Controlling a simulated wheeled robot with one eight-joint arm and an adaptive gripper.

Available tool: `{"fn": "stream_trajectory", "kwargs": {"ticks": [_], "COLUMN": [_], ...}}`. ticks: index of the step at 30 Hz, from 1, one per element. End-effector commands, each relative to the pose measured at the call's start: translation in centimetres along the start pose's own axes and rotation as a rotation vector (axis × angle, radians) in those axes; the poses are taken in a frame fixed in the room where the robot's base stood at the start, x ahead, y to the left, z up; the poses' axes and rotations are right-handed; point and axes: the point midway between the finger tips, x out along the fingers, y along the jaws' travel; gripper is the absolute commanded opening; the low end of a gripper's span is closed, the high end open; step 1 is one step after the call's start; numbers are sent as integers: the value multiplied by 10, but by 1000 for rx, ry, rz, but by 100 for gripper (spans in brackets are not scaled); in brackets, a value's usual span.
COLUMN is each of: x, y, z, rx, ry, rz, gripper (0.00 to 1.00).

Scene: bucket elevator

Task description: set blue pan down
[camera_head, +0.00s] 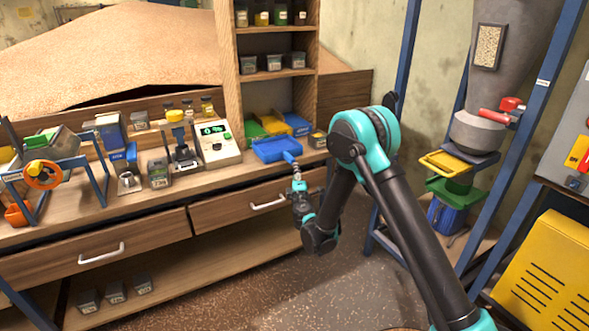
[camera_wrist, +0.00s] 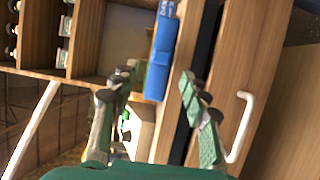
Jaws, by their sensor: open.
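The blue pan (camera_head: 275,150) rests near the front edge of the wooden bench, right of the scale, with its handle pointing toward my arm. My gripper (camera_head: 297,186) is just in front of the bench edge, close to the handle.
A scale with a green display (camera_head: 217,143) stands left of the pan. Yellow, green and blue pans (camera_head: 272,125) lie behind it below the shelf (camera_head: 268,75). A drawer handle (camera_head: 268,204) sticks out below. A hopper (camera_head: 500,70) in a blue frame stands at right.

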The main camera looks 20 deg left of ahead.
Motion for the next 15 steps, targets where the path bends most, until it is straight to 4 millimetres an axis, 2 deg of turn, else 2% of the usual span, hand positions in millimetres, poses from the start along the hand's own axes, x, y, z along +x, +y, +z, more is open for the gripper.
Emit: {"fn": "stream_trajectory", "kwargs": {"ticks": [3, 6, 15], "x": [-19, -30, -38], "y": [0, 0, 0], "z": [-1, -1, 0], "rx": [0, 0, 0], "ry": [1, 0, -1], "rz": [0, 0, 0], "gripper": [46, 46, 46]}}
